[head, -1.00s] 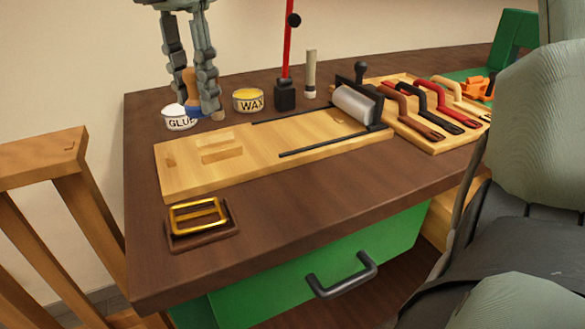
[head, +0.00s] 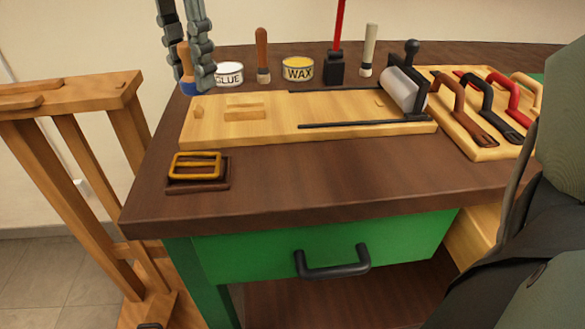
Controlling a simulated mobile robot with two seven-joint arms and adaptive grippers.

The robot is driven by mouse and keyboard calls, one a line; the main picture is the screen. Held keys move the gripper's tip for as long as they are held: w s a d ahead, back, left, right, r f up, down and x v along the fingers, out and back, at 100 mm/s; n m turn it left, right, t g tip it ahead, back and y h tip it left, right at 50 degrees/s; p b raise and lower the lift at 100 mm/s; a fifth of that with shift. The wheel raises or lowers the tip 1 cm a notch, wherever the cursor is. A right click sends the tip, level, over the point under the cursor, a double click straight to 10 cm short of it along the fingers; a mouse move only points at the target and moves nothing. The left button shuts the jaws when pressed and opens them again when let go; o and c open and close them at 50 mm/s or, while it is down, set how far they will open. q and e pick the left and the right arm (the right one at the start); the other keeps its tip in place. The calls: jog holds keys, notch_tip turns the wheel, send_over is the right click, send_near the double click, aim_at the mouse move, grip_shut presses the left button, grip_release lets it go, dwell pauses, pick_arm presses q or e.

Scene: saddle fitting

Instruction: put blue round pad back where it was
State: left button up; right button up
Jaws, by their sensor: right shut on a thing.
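The blue round pad (head: 188,87) has a wooden handle (head: 184,55) and hangs upright, blue end down. My right gripper (head: 197,62) reaches down from the top left and is shut on the pad's handle, one finger on each side. The pad is just left of the white GLUE tin (head: 229,78), over or near the back left corner of the brown bench top (head: 300,185). I cannot tell whether it touches the bench. My left gripper is not in view.
A brown-handled tool (head: 262,52) stands between the GLUE and yellow WAX (head: 297,70) tins. A red rod in a black base (head: 335,70) and a pale-handled tool (head: 368,50) stand farther right. A wooden board (head: 270,133) with a roller (head: 403,90) lies in front; a gold buckle (head: 195,165) sits front left.

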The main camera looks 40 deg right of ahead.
jog(key=shift+s+f, duration=0.15)
jog(key=shift+s, duration=0.05)
jog(key=s+d+f, duration=0.4)
jog(key=s, duration=0.1)
jog(key=s+d+f+p, duration=0.1)
jog(key=s+d+f, duration=0.1)
jog(key=s, duration=0.1)
jog(key=shift+s+d+f, duration=0.15)
jog(key=shift+s+d, duration=0.05)
jog(key=shift+d, duration=0.1)
jog(key=shift+s+d+f, duration=0.15)
jog(key=shift+s+f, duration=0.05)
jog(key=shift+f, duration=0.4)
notch_tip(320, 180, down, 2)
jog(key=shift+f, duration=0.6)
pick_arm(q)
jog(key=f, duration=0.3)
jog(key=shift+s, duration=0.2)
pick_arm(e)
jog(key=shift+f, duration=0.1)
